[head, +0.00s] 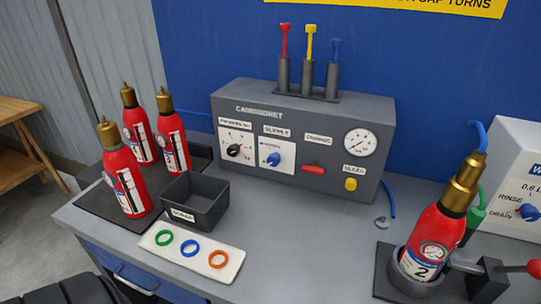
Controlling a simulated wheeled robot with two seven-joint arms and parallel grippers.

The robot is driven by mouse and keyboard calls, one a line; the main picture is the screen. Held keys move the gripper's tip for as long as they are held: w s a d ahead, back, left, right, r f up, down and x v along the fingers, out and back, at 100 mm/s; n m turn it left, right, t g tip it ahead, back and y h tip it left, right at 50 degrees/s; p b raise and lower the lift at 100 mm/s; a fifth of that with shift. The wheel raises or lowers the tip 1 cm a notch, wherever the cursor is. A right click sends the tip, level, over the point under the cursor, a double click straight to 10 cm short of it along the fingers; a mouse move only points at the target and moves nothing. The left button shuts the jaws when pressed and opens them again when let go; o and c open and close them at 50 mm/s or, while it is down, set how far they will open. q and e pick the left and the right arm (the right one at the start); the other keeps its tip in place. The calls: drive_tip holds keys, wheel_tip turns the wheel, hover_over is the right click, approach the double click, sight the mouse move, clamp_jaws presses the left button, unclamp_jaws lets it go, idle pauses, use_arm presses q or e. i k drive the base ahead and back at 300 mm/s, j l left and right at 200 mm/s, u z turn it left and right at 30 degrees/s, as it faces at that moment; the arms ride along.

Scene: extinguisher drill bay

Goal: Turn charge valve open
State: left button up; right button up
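The charge valve (313,169) is a small red lever on the front of the grey control panel (300,106), below a label that seems to read "CHARGE". The lever lies roughly horizontal. Extinguisher 2 (428,248), red with a brass top, stands in a dark holder (395,284) at the right. A blue hose (478,136) meets its brass top.
The panel also carries a black knob (234,150), a blue knob (273,159), a yellow button (351,184) and a gauge (360,142). Several extinguishers (127,180), a dark bin (193,203) and a ring tray (176,263) occupy the left. The bench before the panel is clear.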

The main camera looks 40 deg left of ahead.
sight(313, 169)
drive_tip(key=u, duration=1.3)
drive_tip(key=j, duration=0.1)
